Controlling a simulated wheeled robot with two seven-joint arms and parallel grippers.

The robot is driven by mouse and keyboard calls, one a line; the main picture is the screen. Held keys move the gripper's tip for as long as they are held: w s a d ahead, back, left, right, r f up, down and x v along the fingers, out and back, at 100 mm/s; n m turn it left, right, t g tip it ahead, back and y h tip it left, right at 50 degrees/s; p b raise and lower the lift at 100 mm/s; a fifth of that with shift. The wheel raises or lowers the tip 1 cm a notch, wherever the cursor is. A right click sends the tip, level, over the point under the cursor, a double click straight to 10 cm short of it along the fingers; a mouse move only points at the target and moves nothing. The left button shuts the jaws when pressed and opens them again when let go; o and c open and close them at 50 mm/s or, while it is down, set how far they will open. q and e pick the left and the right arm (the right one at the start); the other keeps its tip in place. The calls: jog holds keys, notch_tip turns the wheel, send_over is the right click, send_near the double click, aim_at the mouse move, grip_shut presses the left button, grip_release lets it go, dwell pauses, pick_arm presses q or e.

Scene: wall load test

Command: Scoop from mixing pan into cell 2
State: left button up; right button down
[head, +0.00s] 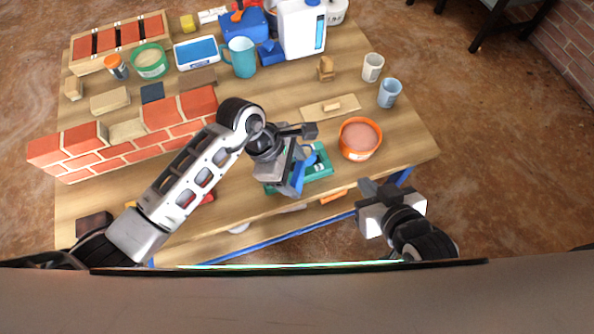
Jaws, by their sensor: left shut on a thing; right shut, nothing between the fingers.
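An orange round pan (360,139) with pinkish-brown material in it stands at the right of the table; it looks like the mixing pan. My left gripper (294,178) is left of the pan, over a green tray (320,172), pointing down. It is shut on a blue tool (311,156), mostly hidden by the gripper; I cannot tell its full shape or whether it holds material. My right gripper (370,190) is shut and empty, near the table's front edge, below the pan. No cell is labelled, so I cannot tell which is cell 2.
A low red brick wall (130,137) stands at the left with a beige block in its top row. A wooden box (118,42) with red bricks is behind. A wooden float (330,108), cups (389,92), a teal jug (240,58) and a white canister (301,30) stand around.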

pick_arm(q)
jog(key=f+h+b, duration=0.2)
jog(key=b, duration=0.1)
jog(key=f+h+b, duration=0.1)
jog(key=shift+a+f+g, duration=0.1)
jog(key=shift+a+g, duration=0.2)
jog(key=shift+g, duration=0.1)
jog(key=shift+w+a+f+h+b, duration=0.15)
jog(key=shift+a+f+h+b, duration=0.1)
jog(key=shift+h+b, duration=0.6)
jog(key=h+b, duration=0.1)
jog(key=b, duration=0.2)
jog(key=shift+a+r+g+h, duration=0.1)
jog(key=shift+a+g+h, duration=0.1)
jog(key=shift+g+h, duration=0.2)
jog(key=shift+r+h+b, duration=0.25)
jog(key=shift+r+b, duration=0.05)
jog(key=shift+b, duration=0.15)
pick_arm(e)
jog(key=shift+m+t+y, duration=0.3)
jog(key=shift+t+y, duration=0.1)
jog(key=shift+t, duration=0.1)
jog(key=f, duration=0.2)
jog(key=a+f, duration=0.1)
jog(key=f, duration=0.1)
jog(key=shift+w+a+f, duration=0.1)
jog(key=shift+w+f, duration=0.05)
pick_arm(q)
jog(key=shift+r, duration=0.15)
